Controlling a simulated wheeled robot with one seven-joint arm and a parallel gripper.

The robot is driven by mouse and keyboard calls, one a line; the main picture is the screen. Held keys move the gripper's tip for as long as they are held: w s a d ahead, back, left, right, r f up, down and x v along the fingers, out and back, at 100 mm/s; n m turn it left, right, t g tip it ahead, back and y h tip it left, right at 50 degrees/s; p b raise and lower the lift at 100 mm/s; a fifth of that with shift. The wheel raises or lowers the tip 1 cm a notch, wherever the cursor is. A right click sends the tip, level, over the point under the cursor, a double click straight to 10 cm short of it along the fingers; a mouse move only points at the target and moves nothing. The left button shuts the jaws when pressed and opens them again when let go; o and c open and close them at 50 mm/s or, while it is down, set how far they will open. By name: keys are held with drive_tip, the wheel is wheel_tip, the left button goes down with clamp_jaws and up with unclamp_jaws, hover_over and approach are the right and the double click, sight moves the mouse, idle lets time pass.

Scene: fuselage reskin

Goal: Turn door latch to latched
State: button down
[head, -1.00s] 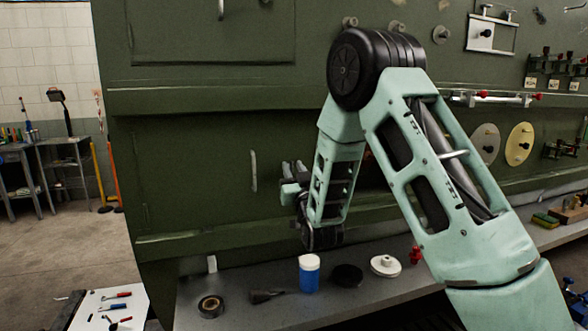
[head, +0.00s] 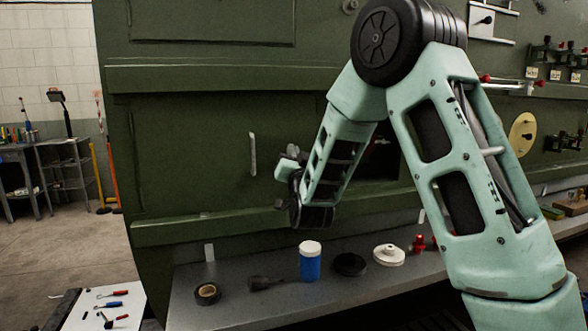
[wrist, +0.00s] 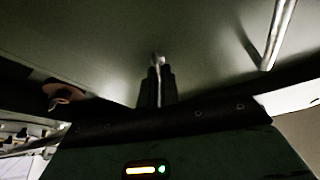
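The green fuselage panel (head: 200,180) fills the middle of the head view and carries a thin pale vertical handle (head: 253,153). The handle also shows at the upper right of the wrist view (wrist: 280,32). My gripper (head: 289,158) is close to the panel, right of the handle and apart from it. In the wrist view, its two dark fingers (wrist: 158,82) are close together, with a narrow pale strip between them. A small pale piece (wrist: 158,59) shows at the fingertips; I cannot tell whether it is the latch or whether it is gripped.
Below the panel, a grey shelf (head: 235,310) holds a tape roll (head: 207,293), a blue bottle with a white cap (head: 310,263), a black disc (head: 350,264) and a white round part (head: 388,255). A dark opening (head: 383,160) lies behind my forearm.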

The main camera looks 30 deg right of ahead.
drive_tip(key=shift+m+g+h+b, duration=0.4)
drive_tip(key=shift+m+g+b, duration=0.65)
drive_tip(key=shift+m+b, duration=1.35)
drive_tip(key=shift+m+g+h+b, duration=0.4)
drive_tip(key=shift+m+g+b, duration=0.9)
drive_tip(key=shift+m, duration=1.9)
drive_tip(key=shift+m+g+h+b, duration=0.4)
drive_tip(key=shift+m+g+b, duration=0.35)
drive_tip(key=shift+m+b, duration=1.8)
drive_tip(key=shift+m, duration=0.45)
drive_tip(key=c, duration=1.6)
unclamp_jaws()
drive_tip(key=b+v, duration=0.1)
drive_tip(key=v, duration=1.6)
drive_tip(key=shift+s+a, duration=0.1)
drive_tip(key=shift+s, duration=0.15)
